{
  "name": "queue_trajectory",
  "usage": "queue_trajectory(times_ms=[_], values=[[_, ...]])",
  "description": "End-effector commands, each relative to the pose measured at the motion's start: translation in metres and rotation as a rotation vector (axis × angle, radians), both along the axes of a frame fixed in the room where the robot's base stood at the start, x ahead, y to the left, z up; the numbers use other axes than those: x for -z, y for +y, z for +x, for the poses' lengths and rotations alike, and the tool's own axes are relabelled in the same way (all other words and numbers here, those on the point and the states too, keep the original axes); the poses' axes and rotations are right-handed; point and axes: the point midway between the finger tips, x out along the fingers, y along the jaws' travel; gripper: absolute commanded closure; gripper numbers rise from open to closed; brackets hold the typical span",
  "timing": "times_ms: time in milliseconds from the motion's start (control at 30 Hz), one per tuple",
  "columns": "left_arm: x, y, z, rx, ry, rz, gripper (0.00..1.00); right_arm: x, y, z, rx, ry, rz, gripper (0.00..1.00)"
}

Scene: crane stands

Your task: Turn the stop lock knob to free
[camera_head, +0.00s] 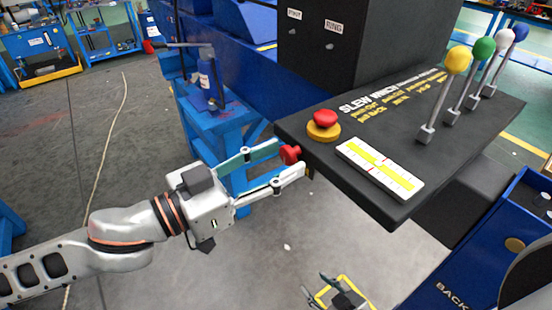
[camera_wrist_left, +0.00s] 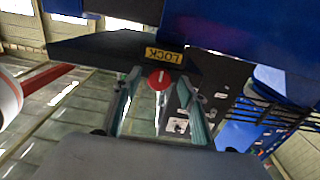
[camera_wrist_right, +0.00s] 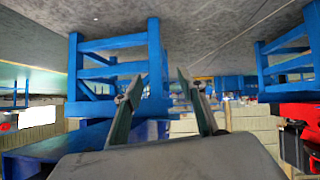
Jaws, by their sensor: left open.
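The stop lock knob (camera_head: 290,154) is a small red knob on the side edge of the black control panel (camera_head: 395,201). In the left wrist view the knob (camera_wrist_left: 159,79) shows a white line standing about upright, below a yellow LOCK label (camera_wrist_left: 164,55). My left gripper (camera_head: 291,158) is open, with one finger on each side of the knob; I cannot tell whether either finger touches it. My right gripper (camera_wrist_right: 160,77) is open and empty, low and away from the panel.
A red mushroom button (camera_head: 325,118) on a yellow base sits on top of the panel, near a white-and-yellow gauge plate (camera_head: 380,169). Several ball-topped levers, including a yellow one (camera_head: 457,60), stand behind. A blue stand (camera_head: 210,122) is close behind my left gripper.

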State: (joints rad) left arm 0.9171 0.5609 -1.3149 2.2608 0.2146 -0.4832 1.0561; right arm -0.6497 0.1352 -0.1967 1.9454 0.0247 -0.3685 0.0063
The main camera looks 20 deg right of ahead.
Motion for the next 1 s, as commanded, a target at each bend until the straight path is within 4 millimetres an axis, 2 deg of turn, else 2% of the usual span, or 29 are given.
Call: queue_trajectory(times_ms=[167, 200, 333, 667, 1000], values=[[0.0, 0.0, 0.0, 0.0, 0.0, 0.0, 0.58, 0.0, 0.0, 0.0, 0.001, 0.0, 0.001, 0.6], [0.0, 0.0, 0.0, 0.0, 0.0, 0.0, 0.61, 0.0, 0.001, 0.0, 0.001, 0.0, 0.001, 0.6], [0.0, 0.0, 0.0, 0.0, 0.0, 0.0, 0.94, 0.0, 0.002, 0.0, -0.001, 0.0, 0.002, 0.6], [0.0, 0.0, 0.0, 0.0, 0.022, -0.007, 0.95, -0.003, 0.004, -0.001, -0.005, 0.0, 0.004, 0.6], [-0.001, 0.0, 0.0, -0.001, 0.203, -0.074, 0.95, -0.003, -0.009, -0.004, 0.013, 0.021, -0.013, 0.6]])
